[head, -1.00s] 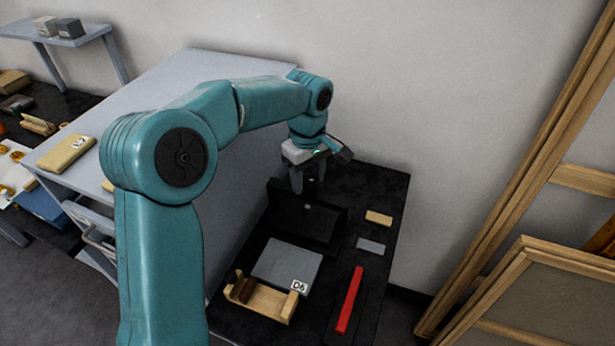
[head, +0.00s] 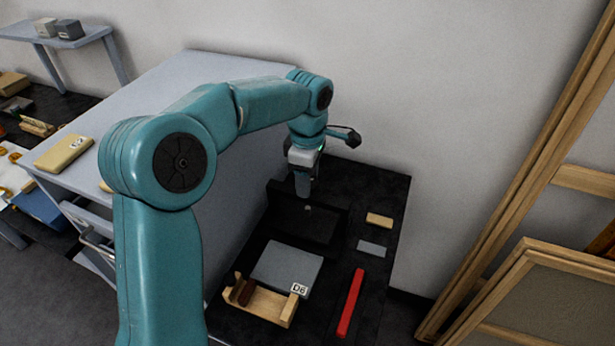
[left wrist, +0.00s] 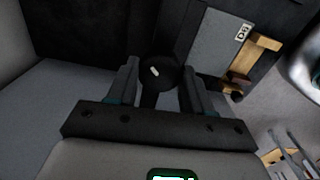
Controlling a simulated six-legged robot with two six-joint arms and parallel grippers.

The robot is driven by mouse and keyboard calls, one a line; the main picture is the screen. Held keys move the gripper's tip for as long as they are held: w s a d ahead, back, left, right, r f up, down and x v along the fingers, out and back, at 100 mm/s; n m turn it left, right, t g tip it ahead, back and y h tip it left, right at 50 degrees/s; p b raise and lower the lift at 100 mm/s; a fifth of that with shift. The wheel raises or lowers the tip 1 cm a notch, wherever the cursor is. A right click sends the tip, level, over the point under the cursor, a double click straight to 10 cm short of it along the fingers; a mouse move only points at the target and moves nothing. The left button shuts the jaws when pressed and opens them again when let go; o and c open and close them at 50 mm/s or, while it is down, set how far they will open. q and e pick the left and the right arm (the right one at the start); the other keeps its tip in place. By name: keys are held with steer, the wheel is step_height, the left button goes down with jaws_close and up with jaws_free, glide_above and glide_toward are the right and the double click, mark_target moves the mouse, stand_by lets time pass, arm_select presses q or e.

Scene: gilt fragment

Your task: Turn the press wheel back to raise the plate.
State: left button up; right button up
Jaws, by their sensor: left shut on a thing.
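The black press (head: 290,215) stands on the dark table, behind a grey slab labelled D6 (head: 283,262). My left gripper (head: 303,188) points down over the press. In the left wrist view, a round dark wheel or knob (left wrist: 158,72) with a small white mark lies between my two fingers (left wrist: 159,85), and the gripper is shut on it. In the head view the gripper hides the wheel. The press plate cannot be told apart from the black body, so its height is unclear. My right gripper is not in view.
A wooden holder (head: 263,306) with a dark brown piece stands in front of the slab. A red bar (head: 351,302), a grey block (head: 372,248) and a tan block (head: 379,220) lie to the right. A grey cabinet (head: 225,70) flanks the press at left; wooden frames (head: 560,180) lean at right.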

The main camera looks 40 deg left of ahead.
arm_select(q)
steer(key=shift+s+d+f, duration=0.1)
stand_by(0.3)
steer(key=o, duration=1)
steer(key=shift+o, duration=0.2)
steer(key=shift+r, duration=0.55)
step_height(320, 180, up, 15)
steer(key=p, duration=0.2)
steer(key=shift+r, duration=0.15)
